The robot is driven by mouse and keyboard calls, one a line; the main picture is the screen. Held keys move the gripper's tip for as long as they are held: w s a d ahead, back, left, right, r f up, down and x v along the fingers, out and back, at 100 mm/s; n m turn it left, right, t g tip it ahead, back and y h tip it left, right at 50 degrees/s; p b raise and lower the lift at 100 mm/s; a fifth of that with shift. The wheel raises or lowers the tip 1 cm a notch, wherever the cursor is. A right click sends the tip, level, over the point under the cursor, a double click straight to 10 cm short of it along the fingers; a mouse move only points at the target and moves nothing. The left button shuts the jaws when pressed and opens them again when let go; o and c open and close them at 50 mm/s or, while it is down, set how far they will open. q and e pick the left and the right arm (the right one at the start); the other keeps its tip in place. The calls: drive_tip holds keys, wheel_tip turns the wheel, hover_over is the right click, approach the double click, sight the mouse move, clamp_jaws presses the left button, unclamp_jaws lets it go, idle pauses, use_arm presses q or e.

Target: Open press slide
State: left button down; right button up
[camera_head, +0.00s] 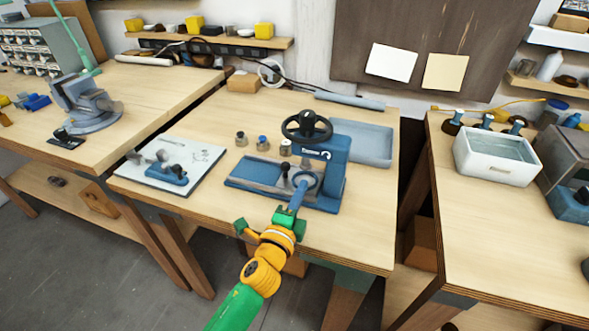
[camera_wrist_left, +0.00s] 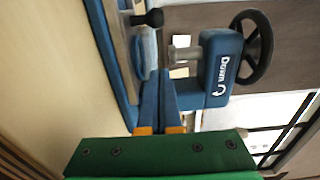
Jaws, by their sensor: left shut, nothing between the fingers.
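The blue press (camera_head: 333,160) stands on the middle bench with a black handwheel (camera_head: 307,127) on top. It also shows in the wrist view (camera_wrist_left: 218,70), where its label reads "Down". Its grey slide (camera_head: 258,172) lies along the blue base, reaching left from under the press head. A small dark knob (camera_head: 285,168) stands on the slide and shows in the wrist view (camera_wrist_left: 152,18). My left gripper (camera_head: 301,184) is shut and empty, its blue fingers at the front of the press, near the knob. They hide part of the base. My right gripper is out of view.
A white board (camera_head: 203,157) with small parts lies left of the press. Small cylinders (camera_head: 263,143) stand behind the slide. A blue-grey tray (camera_head: 370,143) is behind right. The bench's front right is clear. A vise (camera_head: 88,105) sits on the left bench.

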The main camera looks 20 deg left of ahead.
sight(293, 180)
use_arm(q)
drive_tip(key=w, duration=0.3)
drive_tip(key=w+b, duration=0.1)
drive_tip(key=w, duration=0.2)
drive_tip(key=shift+w+d+f, duration=0.1)
drive_tip(key=shift+d+f, duration=0.1)
drive_tip(key=a+p, duration=0.2)
drive_tip(key=a, duration=0.1)
drive_tip(key=shift+s+r, duration=0.15)
drive_tip(key=shift+s, duration=0.05)
drive_tip(key=shift+s+a, duration=0.3)
drive_tip(key=shift+a, duration=0.2)
drive_tip(key=shift+w+d, duration=0.1)
drive_tip(key=shift+w, duration=0.05)
